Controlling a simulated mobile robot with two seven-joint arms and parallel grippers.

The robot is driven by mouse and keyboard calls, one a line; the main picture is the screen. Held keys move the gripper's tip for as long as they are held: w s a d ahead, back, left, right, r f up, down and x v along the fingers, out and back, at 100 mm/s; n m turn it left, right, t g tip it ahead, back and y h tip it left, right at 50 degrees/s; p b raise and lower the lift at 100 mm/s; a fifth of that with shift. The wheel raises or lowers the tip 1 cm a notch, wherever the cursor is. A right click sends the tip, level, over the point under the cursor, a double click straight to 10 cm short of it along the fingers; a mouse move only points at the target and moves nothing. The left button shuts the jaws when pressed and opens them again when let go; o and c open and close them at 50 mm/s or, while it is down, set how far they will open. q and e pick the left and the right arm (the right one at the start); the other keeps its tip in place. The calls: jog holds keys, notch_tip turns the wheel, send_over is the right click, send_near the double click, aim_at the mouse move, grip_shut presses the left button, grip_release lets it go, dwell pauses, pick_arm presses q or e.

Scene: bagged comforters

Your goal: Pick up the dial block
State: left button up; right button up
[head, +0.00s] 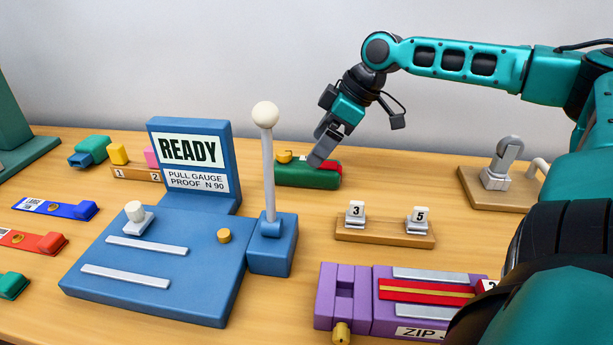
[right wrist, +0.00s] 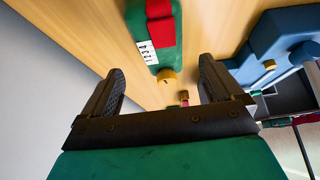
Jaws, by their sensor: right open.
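The dial block, a green block (head: 310,178) with a red part and a yellow knob, lies on the table behind the blue gauge in the head view. In the right wrist view, the green block (right wrist: 171,55) shows its red piece, a white numbered label and the yellow knob (right wrist: 167,76). My right gripper (head: 320,156) is just above the block in the head view and hides part of its top. In the right wrist view, my right gripper (right wrist: 162,72) is open, its fingers apart with nothing held between them. My left gripper is not in view.
The blue gauge (head: 160,262) with a READY sign (head: 190,150) and upright white-knobbed lever (head: 267,160) stands in front of the block. A wooden strip with numbered posts (head: 385,232), a purple ZIP fixture (head: 345,290) and a grey clamp (head: 500,170) lie to the right.

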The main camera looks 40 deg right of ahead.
aim_at(307, 172)
jog(key=shift+b+x, duration=0.85)
jog(key=shift+x, duration=2.4)
jog(key=shift+s+f, duration=0.1)
jog(key=shift+s, duration=0.1)
jog(key=c, duration=1)
jog(key=shift+c, duration=0.5)
